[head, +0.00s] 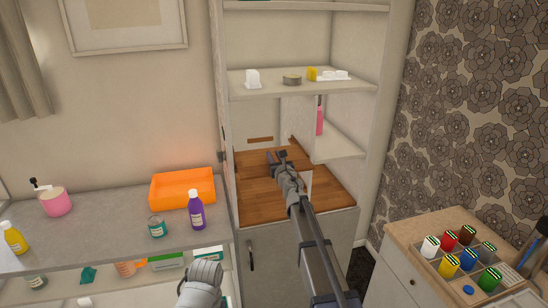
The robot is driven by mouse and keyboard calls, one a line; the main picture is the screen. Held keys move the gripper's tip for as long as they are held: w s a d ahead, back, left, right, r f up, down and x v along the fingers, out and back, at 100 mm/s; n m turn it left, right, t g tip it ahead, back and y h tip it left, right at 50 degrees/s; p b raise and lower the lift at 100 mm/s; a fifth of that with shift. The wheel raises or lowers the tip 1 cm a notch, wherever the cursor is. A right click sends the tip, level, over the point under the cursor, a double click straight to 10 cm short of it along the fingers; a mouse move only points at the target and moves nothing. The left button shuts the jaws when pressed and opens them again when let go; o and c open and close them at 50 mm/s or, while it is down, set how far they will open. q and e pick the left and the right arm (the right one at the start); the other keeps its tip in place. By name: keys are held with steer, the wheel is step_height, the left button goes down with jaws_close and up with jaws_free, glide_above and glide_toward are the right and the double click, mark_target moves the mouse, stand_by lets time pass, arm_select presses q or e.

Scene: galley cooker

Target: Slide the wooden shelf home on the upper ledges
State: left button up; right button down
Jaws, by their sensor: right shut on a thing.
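A brown wooden shelf (250,161) is in the left bay of the tall pale cabinet, above a similar wooden surface. My right gripper (277,157) is at the shelf's middle and is shut on it. The arm reaches in from the bottom of the view and covers part of the shelf. The ledges beneath the shelf are hidden, so I cannot tell whether it rests on them or how far back it sits.
The lower wooden surface (330,201) is bare at the right. A pale side shelf (338,147) bears a pink bottle (319,121). A higher shelf (302,91) holds small items.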

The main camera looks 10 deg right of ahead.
mark_target(271, 150)
steer(key=shift+w, duration=0.3)
steer(key=shift+w, duration=1.05)
steer(key=shift+w, duration=0.4)
steer(key=shift+w, duration=0.35)
steer(key=shift+w, duration=0.35)
steer(key=shift+w+a, duration=0.1)
steer(key=shift+w, duration=0.3)
steer(key=shift+w, duration=0.35)
steer(key=shift+w, duration=1.1)
steer(key=shift+w, duration=0.4)
